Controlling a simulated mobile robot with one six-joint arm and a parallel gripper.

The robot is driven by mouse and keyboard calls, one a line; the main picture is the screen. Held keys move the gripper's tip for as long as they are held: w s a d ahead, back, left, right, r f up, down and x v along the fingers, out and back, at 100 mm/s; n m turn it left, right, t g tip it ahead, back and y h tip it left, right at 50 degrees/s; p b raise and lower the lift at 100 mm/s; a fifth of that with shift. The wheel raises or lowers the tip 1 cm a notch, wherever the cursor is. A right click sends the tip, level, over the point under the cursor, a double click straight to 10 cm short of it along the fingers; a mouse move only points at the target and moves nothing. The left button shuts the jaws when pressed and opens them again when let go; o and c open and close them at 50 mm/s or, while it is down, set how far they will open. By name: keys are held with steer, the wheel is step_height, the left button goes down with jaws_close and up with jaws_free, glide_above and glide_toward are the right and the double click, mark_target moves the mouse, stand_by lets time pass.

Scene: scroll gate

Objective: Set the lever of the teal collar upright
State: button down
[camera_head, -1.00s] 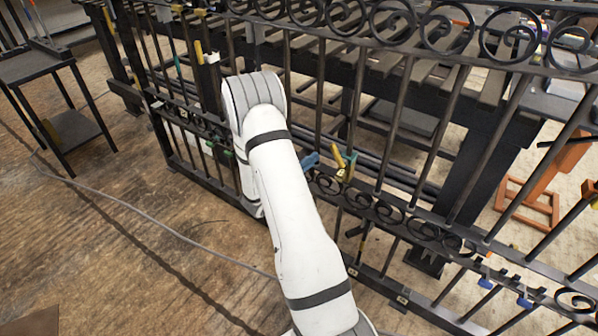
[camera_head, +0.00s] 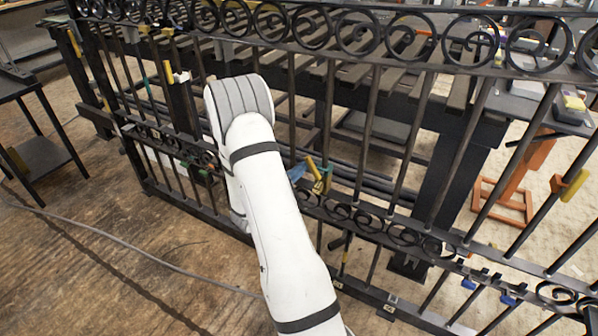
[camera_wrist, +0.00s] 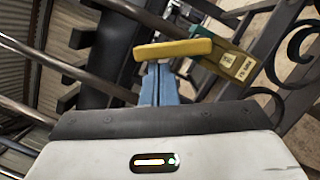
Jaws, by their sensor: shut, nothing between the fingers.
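A collar with teal and yellow parts (camera_head: 327,182) sits on a bar of the black gate, just right of my arm. It also shows in the wrist view (camera_wrist: 238,63), with a small printed label on its yellow part. Its yellow lever (camera_head: 314,168) leans up and to the left in the head view. In the wrist view the lever (camera_wrist: 174,50) lies nearly level across the picture. My gripper (camera_head: 297,172) has blue fingers, shut and empty, just left of the lever. In the wrist view the fingertips (camera_wrist: 159,68) are right below the lever; I cannot tell whether they touch it.
The black gate (camera_head: 365,120) with scrollwork rails spans the view. Other collars sit along it, with yellow (camera_head: 574,186) and blue (camera_head: 508,299) parts. A slatted bench stands behind the gate. A dark side table (camera_head: 40,158) is at the left. Wooden floor in front is open.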

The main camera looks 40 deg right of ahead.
steer(key=shift+s+r+m+b, duration=0.15)
steer(key=shift+r+m+b, duration=0.05)
steer(key=shift+m+b, duration=0.45)
steer(key=m+b, duration=0.2)
steer(key=s+r+m+y+b, duration=0.1)
steer(key=b, duration=0.1)
steer(key=shift+d+m+g, duration=0.25)
steer(key=shift+g, duration=0.05)
steer(key=shift+s+d+r+m+b, duration=0.1)
steer(key=shift+s+r+m+b, duration=0.25)
steer(key=shift+m+b, duration=0.6)
steer(key=shift+d, duration=0.1)
glide_toward(310, 164)
steer(key=shift+w+a+r+p, duration=0.1)
steer(key=shift+w+a+p, duration=0.15)
steer(key=shift+w+a, duration=0.6)
steer(key=shift+w+a+r+p, duration=0.15)
steer(key=shift+w+a+p, duration=0.05)
steer(key=shift+w+a, duration=0.6)
